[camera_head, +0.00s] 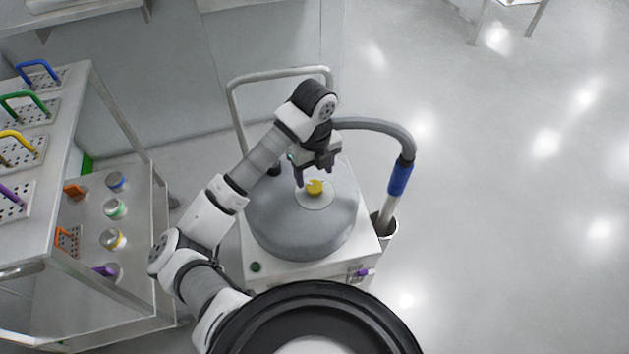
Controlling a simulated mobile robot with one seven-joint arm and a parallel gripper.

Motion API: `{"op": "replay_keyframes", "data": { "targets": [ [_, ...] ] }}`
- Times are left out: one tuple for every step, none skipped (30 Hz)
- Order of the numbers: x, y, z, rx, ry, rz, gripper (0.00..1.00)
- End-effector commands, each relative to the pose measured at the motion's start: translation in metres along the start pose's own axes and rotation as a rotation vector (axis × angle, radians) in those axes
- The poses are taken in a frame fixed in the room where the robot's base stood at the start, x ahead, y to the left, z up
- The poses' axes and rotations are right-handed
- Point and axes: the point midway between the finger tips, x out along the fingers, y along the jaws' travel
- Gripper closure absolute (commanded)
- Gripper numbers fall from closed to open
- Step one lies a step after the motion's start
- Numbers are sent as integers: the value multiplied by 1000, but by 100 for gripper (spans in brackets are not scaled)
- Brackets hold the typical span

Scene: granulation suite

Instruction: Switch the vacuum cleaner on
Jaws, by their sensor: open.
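The vacuum cleaner (270,235) stands in the middle, with a round grey lid on a pale square base. A yellow knob (315,187) sits on a light disc on top of the lid. My gripper (314,181) is open and points down at the yellow knob, with a finger beside it. I cannot tell whether the fingers touch the knob. A dark green round button (256,267) is on the near left corner of the base. A small purple part (360,272) is at its near right corner.
A grey hose (385,130) with a blue cuff (400,179) runs down the right side into a metal cup (386,226). A metal handle rail (280,71) rises behind. A steel cart (118,240) with coloured-handled items stands left. The floor at right is clear.

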Motion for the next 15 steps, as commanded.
{"op": "replay_keyframes", "data": {
  "targets": [
    [10,0,-1,-2,5,-1,39],
    [14,0,-1,-1,6,-1,39],
    [20,0,-1,-1,5,-1,39],
    [23,0,-1,-1,5,0,39],
    [27,0,-1,-1,4,0,39],
    [32,0,0,-1,3,0,39],
    [35,0,0,-1,3,1,39],
    [38,0,0,-1,3,1,39],
    [40,0,0,-1,2,1,39],
    [42,0,0,-1,2,0,39],
    [44,0,0,0,1,0,39],
    [45,0,0,1,1,-1,39],
    [45,0,0,1,1,-1,39],
    [46,0,0,1,1,-1,39],
    [46,0,0,1,1,-1,39]
  ]
}}
